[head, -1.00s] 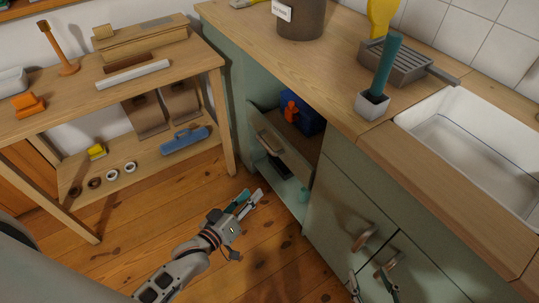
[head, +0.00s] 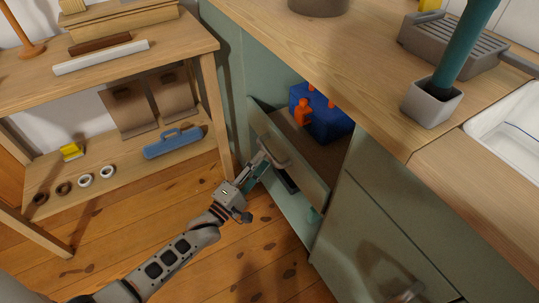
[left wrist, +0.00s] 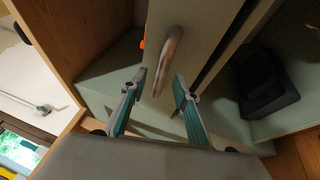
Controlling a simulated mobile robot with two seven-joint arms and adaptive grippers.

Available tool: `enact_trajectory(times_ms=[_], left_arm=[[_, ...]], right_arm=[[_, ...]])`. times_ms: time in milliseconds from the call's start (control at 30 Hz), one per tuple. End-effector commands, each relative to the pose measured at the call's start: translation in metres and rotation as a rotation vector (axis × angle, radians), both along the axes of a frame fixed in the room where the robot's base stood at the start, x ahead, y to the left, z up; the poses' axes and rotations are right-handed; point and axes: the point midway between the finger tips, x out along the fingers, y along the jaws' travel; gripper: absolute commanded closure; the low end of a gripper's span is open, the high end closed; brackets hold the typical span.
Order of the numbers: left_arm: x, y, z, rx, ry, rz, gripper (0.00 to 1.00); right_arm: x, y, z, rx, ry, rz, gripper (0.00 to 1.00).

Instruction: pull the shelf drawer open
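The shelf drawer has a grey-green front panel (head: 298,170) with a pale bar handle (head: 272,152), in an open bay of the green cabinet. The panel stands tilted in view, with a wooden surface behind it. My left gripper (head: 262,163) is at the handle, its fingers partly overlapping it in the head view. In the left wrist view, the open fingers (left wrist: 160,86) point at the drawer front (left wrist: 195,35), one on either side of the lower end of the handle (left wrist: 170,58). I cannot tell whether they touch it. My right gripper is not in view.
A blue toolbox (head: 322,112) with orange parts sits behind the drawer front. A dark object (left wrist: 265,80) lies in the bay below. A wooden shelf unit (head: 210,95) stands left. The wooden floor in front is clear. The counter (head: 320,60) overhangs above.

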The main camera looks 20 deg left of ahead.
Motion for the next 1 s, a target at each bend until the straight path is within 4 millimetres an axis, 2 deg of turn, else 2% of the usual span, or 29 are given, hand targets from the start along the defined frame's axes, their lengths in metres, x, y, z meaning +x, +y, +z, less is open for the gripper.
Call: enact_trajectory(times_ms=[100,300,633,667,767,1000], left_arm=[[0.016,-0.005,-0.001,-0.002,0.005,0.0,0.7],[0.035,-0.01,0.002,0.001,0.006,0.0,0.7],[0.04,-0.012,0.006,0.001,0.003,0.0,0.7],[0.04,-0.012,0.006,0.001,0.003,0.0,0.72],[0.04,-0.011,0.006,0.001,0.004,0.0,0.98],[0.04,-0.012,0.006,0.002,0.003,0.0,1.0]], right_arm=[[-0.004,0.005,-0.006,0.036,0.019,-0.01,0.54],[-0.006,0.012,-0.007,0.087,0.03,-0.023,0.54],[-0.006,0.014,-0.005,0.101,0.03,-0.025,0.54],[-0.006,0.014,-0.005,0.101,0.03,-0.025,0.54],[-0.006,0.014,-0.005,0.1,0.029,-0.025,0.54],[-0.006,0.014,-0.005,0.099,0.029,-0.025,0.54]])
